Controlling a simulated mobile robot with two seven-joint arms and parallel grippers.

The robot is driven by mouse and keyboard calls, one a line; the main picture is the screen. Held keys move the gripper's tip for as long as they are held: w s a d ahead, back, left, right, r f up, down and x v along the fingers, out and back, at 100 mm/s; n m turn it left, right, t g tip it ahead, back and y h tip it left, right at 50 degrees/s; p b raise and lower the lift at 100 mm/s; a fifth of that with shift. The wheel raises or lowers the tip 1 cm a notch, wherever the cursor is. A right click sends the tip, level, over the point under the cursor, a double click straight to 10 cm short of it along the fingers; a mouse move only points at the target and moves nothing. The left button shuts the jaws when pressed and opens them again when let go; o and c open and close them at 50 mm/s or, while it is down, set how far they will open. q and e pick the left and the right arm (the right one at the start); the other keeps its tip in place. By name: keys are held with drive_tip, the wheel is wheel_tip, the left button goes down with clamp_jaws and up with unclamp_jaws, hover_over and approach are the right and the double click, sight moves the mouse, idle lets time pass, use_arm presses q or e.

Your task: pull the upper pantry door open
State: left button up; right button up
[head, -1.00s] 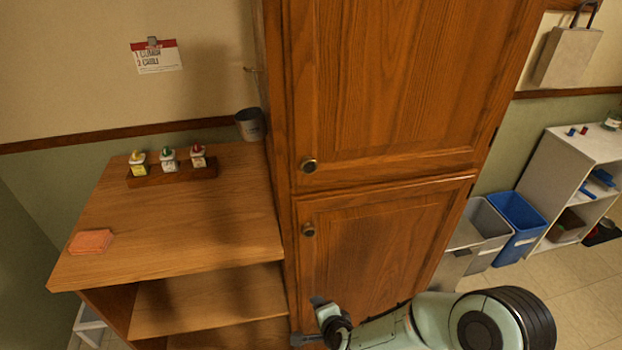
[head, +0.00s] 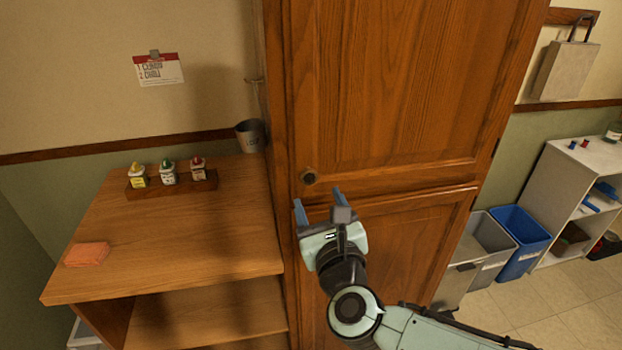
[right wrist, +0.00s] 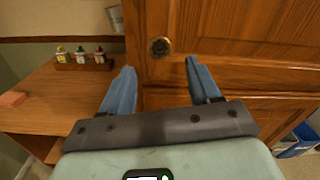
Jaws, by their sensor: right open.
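The upper pantry door (head: 385,80) is a brown wooden panel and is shut. Its round dark knob (head: 308,177) sits at its lower left corner and also shows in the right wrist view (right wrist: 159,47). My right gripper (head: 318,200) is open and empty, just below the knob in the head view. In the right wrist view its two blue fingers (right wrist: 158,75) point toward the door, with the knob beyond and between them, not touching. The lower door (head: 400,250) is shut, and its knob is hidden behind my right gripper. My left gripper is not in view.
Grey (head: 490,235) and blue bins (head: 522,240) and a white shelf (head: 575,165) stand at the right.

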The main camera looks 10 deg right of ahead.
sight(310, 180)
drive_tip(key=w+p, duration=0.1)
drive_tip(key=w, duration=0.6)
drive_tip(key=shift+w, duration=0.25)
drive_tip(key=shift+s, duration=0.1)
clamp_jaws()
